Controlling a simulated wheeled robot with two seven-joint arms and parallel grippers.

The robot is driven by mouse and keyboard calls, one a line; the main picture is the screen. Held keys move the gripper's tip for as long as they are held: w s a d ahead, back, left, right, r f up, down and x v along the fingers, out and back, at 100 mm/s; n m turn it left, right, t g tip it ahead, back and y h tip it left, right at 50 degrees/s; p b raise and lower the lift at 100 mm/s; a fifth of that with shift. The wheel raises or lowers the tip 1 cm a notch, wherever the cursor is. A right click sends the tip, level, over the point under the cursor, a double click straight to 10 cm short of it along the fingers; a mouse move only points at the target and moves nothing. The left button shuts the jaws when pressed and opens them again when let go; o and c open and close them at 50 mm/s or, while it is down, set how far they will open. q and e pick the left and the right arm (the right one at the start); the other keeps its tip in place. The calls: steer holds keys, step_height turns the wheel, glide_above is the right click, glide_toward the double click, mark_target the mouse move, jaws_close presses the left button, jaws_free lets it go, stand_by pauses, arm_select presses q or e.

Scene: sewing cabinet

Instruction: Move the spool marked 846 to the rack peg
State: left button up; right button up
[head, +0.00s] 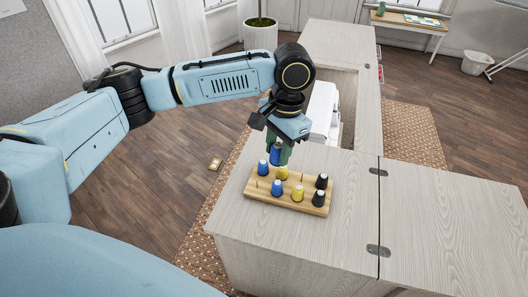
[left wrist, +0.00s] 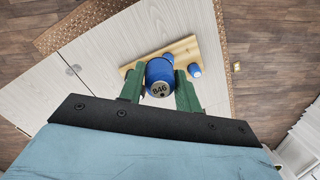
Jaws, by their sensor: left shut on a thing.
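My left gripper (head: 277,154) is shut on a blue spool (head: 275,156), held over the back part of the wooden rack (head: 300,207). In the left wrist view the held spool (left wrist: 160,78) shows the number 846 on its end, between the green fingers. The rack carries two more blue spools at its left (head: 263,168) (head: 277,188). Two yellow spools (head: 282,173) (head: 297,194) stand in the middle, and two black spools (head: 321,182) (head: 319,198) at the right. My right gripper is not in view.
The rack stands on the pale wood cabinet top (head: 350,185), near its left edge. A white machine (head: 322,110) sits in the cabinet opening behind the gripper. The top to the right (head: 455,215) is clear. A small yellow item (head: 215,164) lies on the floor at left.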

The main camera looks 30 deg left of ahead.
arm_select(q)
steer(key=m, duration=0.2)
steer(key=w+f+m, duration=0.1)
steer(key=m, duration=0.1)
steer(key=shift+a+f+p, duration=0.1)
steer(key=shift+a+p, duration=0.1)
steer(key=shift+p, duration=0.15)
steer(key=w+a+f+m+t, duration=0.1)
steer(key=f+m, duration=0.3)
steer(key=m, duration=0.5)
steer(key=w+a+f+m, duration=0.1)
steer(key=a+f+m, duration=0.3)
steer(key=m, duration=0.5)
steer(key=a+f+m+t+b, duration=0.1)
steer(key=a+f+m, duration=0.2)
steer(key=f+m, duration=0.3)
steer(key=shift+w+m+t+h, duration=0.15)
steer(key=shift+w+m, duration=0.05)
steer(key=shift+m, duration=0.55)
steer(key=shift+w+m+t+h, duration=0.15)
steer(key=shift+w+m, duration=0.05)
steer(key=shift+m, duration=0.55)
steer(key=shift+r, duration=0.25)
steer(key=shift+p, duration=0.45)
steer(key=shift+w+d, duration=0.1)
steer(key=shift+f, duration=0.2)
